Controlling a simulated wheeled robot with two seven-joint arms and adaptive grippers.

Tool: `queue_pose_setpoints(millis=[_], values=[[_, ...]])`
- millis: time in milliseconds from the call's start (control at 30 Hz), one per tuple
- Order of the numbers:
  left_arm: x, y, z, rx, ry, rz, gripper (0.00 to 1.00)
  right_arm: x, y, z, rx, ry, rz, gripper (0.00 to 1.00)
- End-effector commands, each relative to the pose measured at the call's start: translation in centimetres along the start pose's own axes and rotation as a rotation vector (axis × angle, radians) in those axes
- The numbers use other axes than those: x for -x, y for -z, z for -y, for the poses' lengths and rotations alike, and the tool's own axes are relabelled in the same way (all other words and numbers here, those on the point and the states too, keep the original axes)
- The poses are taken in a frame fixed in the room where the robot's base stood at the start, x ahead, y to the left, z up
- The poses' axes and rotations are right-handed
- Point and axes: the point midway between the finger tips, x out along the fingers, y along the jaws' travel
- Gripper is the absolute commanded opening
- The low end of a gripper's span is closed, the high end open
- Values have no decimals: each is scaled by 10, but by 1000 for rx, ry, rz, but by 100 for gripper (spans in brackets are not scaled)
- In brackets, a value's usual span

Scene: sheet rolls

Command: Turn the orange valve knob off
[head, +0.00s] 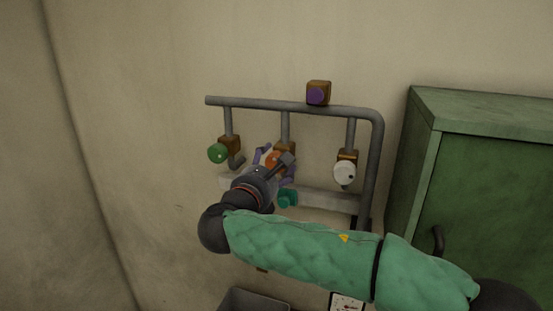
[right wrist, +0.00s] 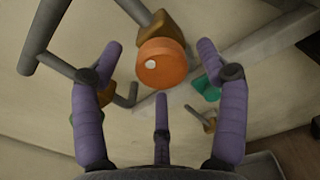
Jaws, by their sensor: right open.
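The orange valve knob (head: 272,157) sits on a brown valve body in the middle of the pipe rack, partly hidden behind my right gripper. In the right wrist view the orange knob (right wrist: 161,64) is round, with a white dot left of its middle. My right gripper (head: 274,158) reaches toward it, and its purple fingers (right wrist: 162,70) are spread open around the knob's front. Gaps show between the fingers and the knob, and I see no contact. My left gripper is not in view.
A green knob (head: 218,153) is left of the orange one and a white knob (head: 344,173) right. A purple knob (head: 317,96) is on the top pipe (head: 260,104). A teal knob (head: 288,198) sits below. A green cabinet (head: 487,190) stands at the right, a grey bin (head: 252,301) below.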

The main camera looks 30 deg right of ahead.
Motion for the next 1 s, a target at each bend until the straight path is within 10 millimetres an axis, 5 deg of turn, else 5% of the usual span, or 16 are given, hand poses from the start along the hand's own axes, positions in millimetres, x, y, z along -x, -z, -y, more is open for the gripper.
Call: queue_pose_setpoints(millis=[200,567,800,1000], values=[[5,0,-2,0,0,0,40,-23,0,0,1,2,0,74],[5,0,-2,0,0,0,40,-27,1,0,0,-1,-1,74],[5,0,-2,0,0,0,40,-27,0,0,0,-1,0,19],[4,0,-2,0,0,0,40,-27,0,0,-7,0,1,19]])
